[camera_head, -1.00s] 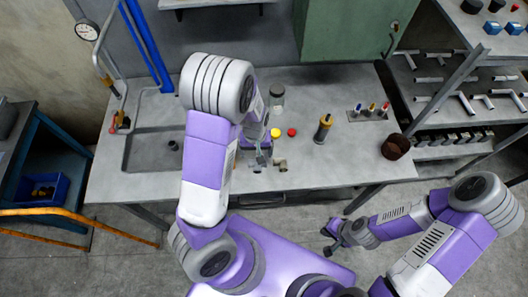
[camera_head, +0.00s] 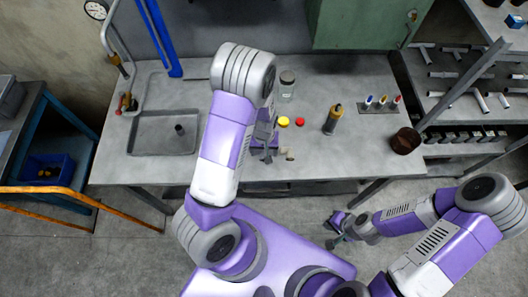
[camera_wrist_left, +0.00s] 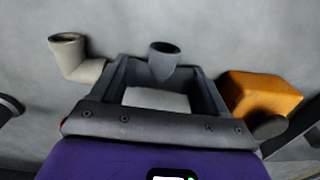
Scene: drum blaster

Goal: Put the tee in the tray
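A dark grey pipe fitting (camera_wrist_left: 163,60), probably the tee, stands between the fingertips of my left gripper in the left wrist view. The left gripper (camera_head: 267,155) is open, low over the front of the bench, its fingers apart on either side of the fitting. I cannot tell whether they touch it. A beige elbow fitting (camera_wrist_left: 75,57) lies just left of the fingers there. In the head view the small fittings (camera_head: 289,156) are partly hidden by the gripper. The grey tray (camera_head: 152,150) is sunk at the bench's left. My right gripper (camera_head: 334,231) is open and empty, low beyond the bench front.
An orange block (camera_wrist_left: 262,95) sits close right of the left fingers. A small dark piece (camera_head: 180,129) is in the tray. Bare bench lies right of the fittings.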

